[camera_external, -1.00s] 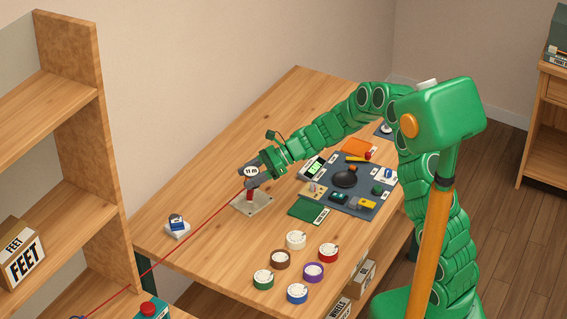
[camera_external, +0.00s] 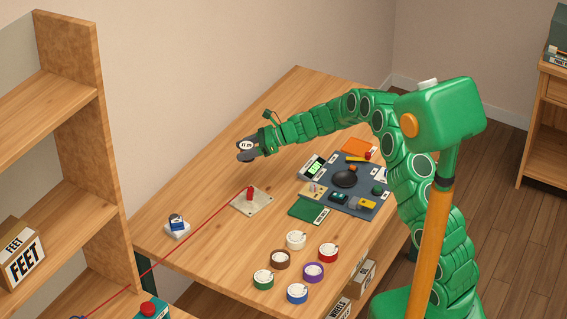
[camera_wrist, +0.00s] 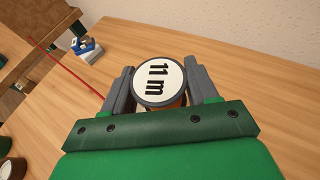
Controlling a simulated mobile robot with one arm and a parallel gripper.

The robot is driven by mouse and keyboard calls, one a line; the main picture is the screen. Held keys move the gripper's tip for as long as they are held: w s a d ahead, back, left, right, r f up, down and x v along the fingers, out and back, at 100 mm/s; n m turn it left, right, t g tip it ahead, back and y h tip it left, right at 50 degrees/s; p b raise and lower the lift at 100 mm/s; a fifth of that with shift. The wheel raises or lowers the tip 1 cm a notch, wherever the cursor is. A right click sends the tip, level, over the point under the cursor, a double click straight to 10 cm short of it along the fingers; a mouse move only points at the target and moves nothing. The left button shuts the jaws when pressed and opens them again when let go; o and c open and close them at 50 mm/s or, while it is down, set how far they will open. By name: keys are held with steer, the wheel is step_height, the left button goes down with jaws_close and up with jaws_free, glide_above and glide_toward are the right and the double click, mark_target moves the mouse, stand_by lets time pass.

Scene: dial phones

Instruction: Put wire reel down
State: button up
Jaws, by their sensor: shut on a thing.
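The wire reel is a round piece with a white face marked "11 m" (camera_wrist: 158,80); it also shows in the outside view (camera_external: 246,145). My gripper (camera_wrist: 163,88) is shut on it, with a grey finger on each side. Some orange shows under the reel's face. In the outside view my gripper (camera_external: 247,151) is beyond a pale square plate (camera_external: 262,202) and apart from it. A red post (camera_external: 250,193) stands on that plate. A taut red wire (camera_external: 190,237) runs from the post to the lower left. The reel's underside is hidden.
Several coloured round reels (camera_external: 313,271) stand at the table's front. A dark mat (camera_external: 325,197) with small devices lies to the right. A small blue and white item (camera_external: 177,227) sits at the left. Bare wood (camera_external: 300,110) lies at the back.

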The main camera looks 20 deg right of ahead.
steer(key=w+a+f, duration=0.2)
steer(key=w, duration=0.2)
glide_above(230, 172)
steer(key=shift+w+f, duration=0.15)
steer(key=shift+f, duration=4.3)
steer(key=shift+f, duration=0.1)
steer(key=o, duration=1.1)
steer(key=shift+d+r, duration=0.35)
steer(key=v, duration=1.1)
steer(key=shift+d, duration=0.1)
